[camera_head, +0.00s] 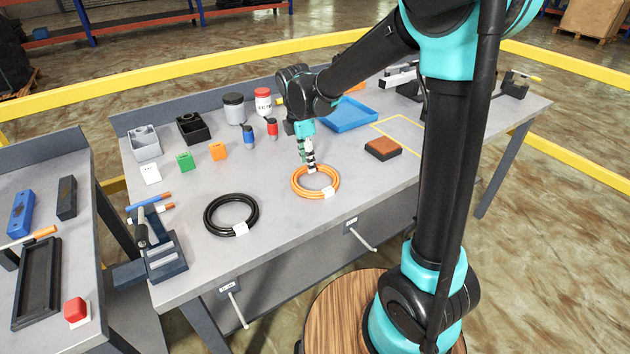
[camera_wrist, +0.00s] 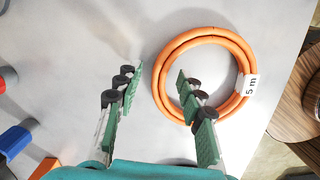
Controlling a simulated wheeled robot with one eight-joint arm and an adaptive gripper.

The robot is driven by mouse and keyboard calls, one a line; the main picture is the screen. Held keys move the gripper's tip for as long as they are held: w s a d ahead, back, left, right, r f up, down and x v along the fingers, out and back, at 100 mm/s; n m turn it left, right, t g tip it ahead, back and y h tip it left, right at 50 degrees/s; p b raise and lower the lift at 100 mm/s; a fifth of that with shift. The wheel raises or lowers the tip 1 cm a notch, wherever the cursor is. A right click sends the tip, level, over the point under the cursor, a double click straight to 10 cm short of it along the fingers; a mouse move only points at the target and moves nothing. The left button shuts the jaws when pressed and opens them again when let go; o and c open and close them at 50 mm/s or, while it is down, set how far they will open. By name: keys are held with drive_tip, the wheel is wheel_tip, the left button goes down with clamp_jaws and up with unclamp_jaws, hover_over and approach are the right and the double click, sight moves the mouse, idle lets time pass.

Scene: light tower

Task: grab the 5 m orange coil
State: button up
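The orange coil (camera_head: 296,184) lies flat on the grey workbench, right of a black coil (camera_head: 207,222). In the wrist view the orange coil (camera_wrist: 177,45) carries a white tag (camera_wrist: 250,87) reading "5 m". My gripper (camera_head: 307,170) points down at the coil's far left side in the head view. In the wrist view my gripper (camera_wrist: 158,88) is open, its two green-padded fingers well apart. The right finger overlaps the coil's opening and the left finger is outside the ring, so the coil's left side lies partly between them. I cannot tell the fingertips' exact height.
Red and blue bottles (camera_head: 249,137), small green and orange blocks and dark containers stand behind and left. A blue tray (camera_head: 349,116) and a brown-topped block (camera_head: 383,148) are to the right. The bench between the coils is clear.

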drive_tip(key=shift+f, duration=0.5)
drive_tip(key=shift+d, duration=0.1)
clamp_jaws()
drive_tip(key=shift+r, duration=0.1)
